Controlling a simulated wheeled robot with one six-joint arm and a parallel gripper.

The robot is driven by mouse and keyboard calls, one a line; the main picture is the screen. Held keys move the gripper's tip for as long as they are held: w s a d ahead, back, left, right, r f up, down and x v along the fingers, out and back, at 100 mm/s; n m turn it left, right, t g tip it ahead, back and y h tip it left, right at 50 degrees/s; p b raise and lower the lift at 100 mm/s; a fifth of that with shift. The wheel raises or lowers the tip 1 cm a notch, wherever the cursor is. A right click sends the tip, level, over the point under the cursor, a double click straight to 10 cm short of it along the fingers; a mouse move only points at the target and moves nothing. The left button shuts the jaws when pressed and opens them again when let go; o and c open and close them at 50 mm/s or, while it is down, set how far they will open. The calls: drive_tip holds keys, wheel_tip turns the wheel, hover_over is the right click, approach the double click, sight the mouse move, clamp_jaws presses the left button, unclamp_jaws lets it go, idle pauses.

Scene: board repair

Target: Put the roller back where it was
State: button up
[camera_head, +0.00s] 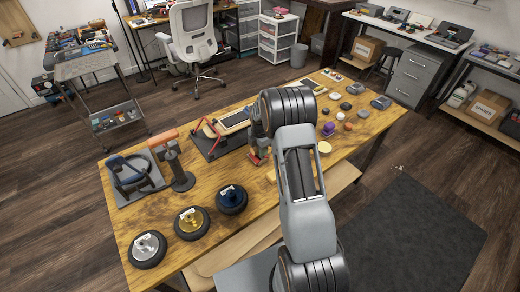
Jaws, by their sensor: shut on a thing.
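Red and grey show around the fingertips. I cannot tell whether the held thing touches the bench.
An orange-topped tool (168,143) stands at left beside a grey tray (154,190). Three dark wheels (189,222) lie in front. Several small parts (347,106) lie at right. Bare wood shows at left-centre.

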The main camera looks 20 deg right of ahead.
drive_tip(key=shift+s+f, duration=0.15)
drive_tip(key=shift+f, duration=0.25)
drive_tip(key=shift+c, duration=0.8)
drive_tip(key=o, duration=1.1)
drive_tip(key=shift+f, duration=0.1)
